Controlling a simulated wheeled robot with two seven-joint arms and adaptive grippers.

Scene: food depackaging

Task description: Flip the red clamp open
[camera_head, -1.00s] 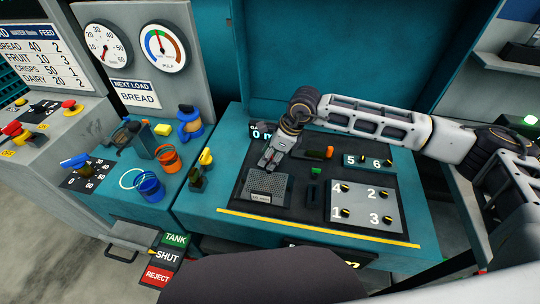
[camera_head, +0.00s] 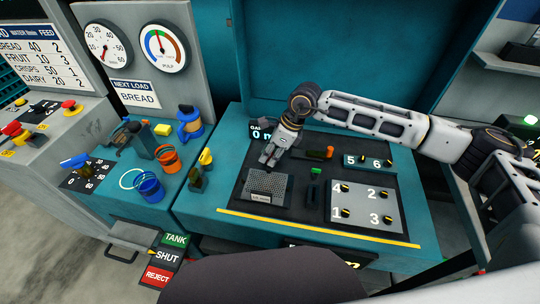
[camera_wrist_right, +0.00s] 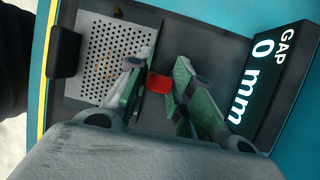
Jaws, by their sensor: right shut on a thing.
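The red clamp (camera_wrist_right: 159,82) is a small red block in the right wrist view, beside the perforated metal plate (camera_wrist_right: 115,60). My right gripper (camera_wrist_right: 160,74) has its green-padded fingers on either side of the clamp and is shut on it. In the head view my right gripper (camera_head: 269,159) points down at the back edge of the perforated plate (camera_head: 268,184). There the fingers hide the clamp. My left gripper is in neither view.
A display (camera_wrist_right: 270,70) reading "GAP 0 mm" stands close beside the gripper. An orange-tipped lever (camera_head: 329,152), a green switch (camera_head: 315,171) and a grey knob panel (camera_head: 365,205) lie to the right.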

